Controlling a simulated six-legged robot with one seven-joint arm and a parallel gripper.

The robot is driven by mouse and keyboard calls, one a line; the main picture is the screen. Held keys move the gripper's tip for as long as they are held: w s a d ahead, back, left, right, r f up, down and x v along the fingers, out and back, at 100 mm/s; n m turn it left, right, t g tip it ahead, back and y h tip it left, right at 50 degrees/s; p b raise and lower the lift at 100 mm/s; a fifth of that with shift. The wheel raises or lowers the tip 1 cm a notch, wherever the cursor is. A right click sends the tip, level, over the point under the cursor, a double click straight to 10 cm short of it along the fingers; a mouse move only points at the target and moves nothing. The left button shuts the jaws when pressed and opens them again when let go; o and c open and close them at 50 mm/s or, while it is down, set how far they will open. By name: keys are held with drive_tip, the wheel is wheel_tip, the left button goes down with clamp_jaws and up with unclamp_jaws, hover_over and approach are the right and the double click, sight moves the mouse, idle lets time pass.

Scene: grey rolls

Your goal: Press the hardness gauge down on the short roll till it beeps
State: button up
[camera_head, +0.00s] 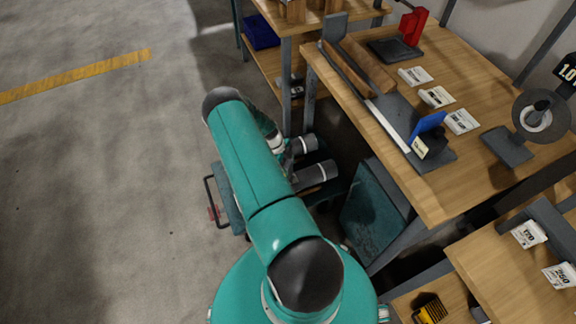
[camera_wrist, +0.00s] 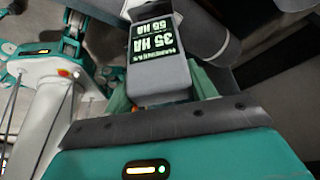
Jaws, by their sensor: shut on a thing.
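The hardness gauge (camera_wrist: 160,75) is a grey block with a dark face and pale green lettering that reads 35 HA and 55 HA, upside down in the wrist view. My gripper (camera_wrist: 162,92) is shut on it, with teal fingers on both sides. The gauge's far end is toward a grey rounded body (camera_wrist: 205,38); I cannot tell whether they touch. In the head view, two grey cylinders with pale bands, the nearer (camera_head: 314,176) and the farther (camera_head: 304,146), lie beside my arm. They look like rolls; which is the short one is unclear. My arm hides the gripper and gauge there.
A wooden bench (camera_head: 455,60) at right carries a grey tray with a blue plate (camera_head: 428,126), several white labels, a red stand (camera_head: 412,26) and a tape reel (camera_head: 541,115). A lower shelf (camera_head: 500,275) is nearer. The floor (camera_head: 100,190) at left is clear.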

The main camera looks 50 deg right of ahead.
drive_tip(key=shift+r, duration=3.5)
